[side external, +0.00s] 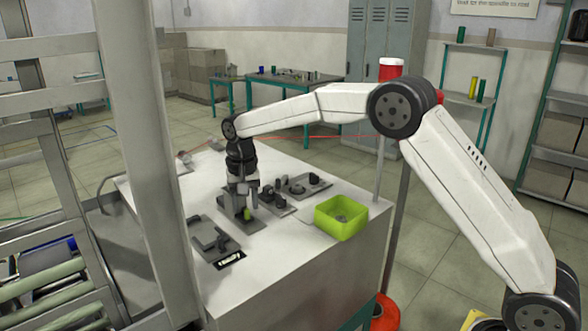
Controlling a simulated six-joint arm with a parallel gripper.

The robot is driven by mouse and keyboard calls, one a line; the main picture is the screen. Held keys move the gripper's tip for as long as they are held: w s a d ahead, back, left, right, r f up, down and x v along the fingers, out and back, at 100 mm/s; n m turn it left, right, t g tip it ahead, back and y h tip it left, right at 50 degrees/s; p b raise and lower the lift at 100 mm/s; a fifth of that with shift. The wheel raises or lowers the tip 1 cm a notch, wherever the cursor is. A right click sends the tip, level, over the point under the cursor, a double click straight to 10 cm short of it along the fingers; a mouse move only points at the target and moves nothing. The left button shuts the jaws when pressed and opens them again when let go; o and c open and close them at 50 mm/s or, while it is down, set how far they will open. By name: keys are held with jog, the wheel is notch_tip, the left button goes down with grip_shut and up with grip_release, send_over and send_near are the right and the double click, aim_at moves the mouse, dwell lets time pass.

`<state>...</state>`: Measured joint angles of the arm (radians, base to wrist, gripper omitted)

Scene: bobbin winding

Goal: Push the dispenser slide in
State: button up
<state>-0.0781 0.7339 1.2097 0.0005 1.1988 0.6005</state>
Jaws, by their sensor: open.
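My gripper (247,196) points down over the middle of the white worktable, and its fingers look apart. It is small in this view, and I see nothing held between the fingers. The gripper hides part of the middle fixture.
A lime-green bin (341,229) with grey pieces inside stands at the table's right edge. More dark fixtures (298,187) lie right of my gripper. A pale post (150,150) rises at the left. Bare white tabletop (290,240) lies in front of the fixtures.

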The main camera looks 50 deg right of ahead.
jog(key=shift+r, duration=2.8)
jog(key=shift+s, duration=0.15)
jog(key=s+d+f+n+t, duration=0.1)
jog(key=s+f+n, duration=0.1)
jog(key=s, duration=0.5)
jog(key=s+d+f+n+t, duration=0.1)
jog(key=s+f+n, duration=0.1)
jog(key=s, duration=0.5)
jog(key=s+d+f+n+t, duration=0.1)
jog(key=s+f+n+t, duration=0.1)
jog(key=s+f, duration=0.2)
jog(key=shift+s+d+f+n, duration=0.15)
jog(key=shift+s+d, duration=0.05)
jog(key=shift+s, duration=0.5)
jog(key=shift+s+d+f+n, duration=0.15)
jog(key=shift+s+d, duration=0.05)
jog(key=shift+s, duration=0.5)
jog(key=s+f+g, duration=0.1)
jog(key=s+f, duration=0.2)
jog(key=s, duration=0.4)
jog(key=shift+d+f, duration=0.3)
jog(key=shift+f, duration=0.1)
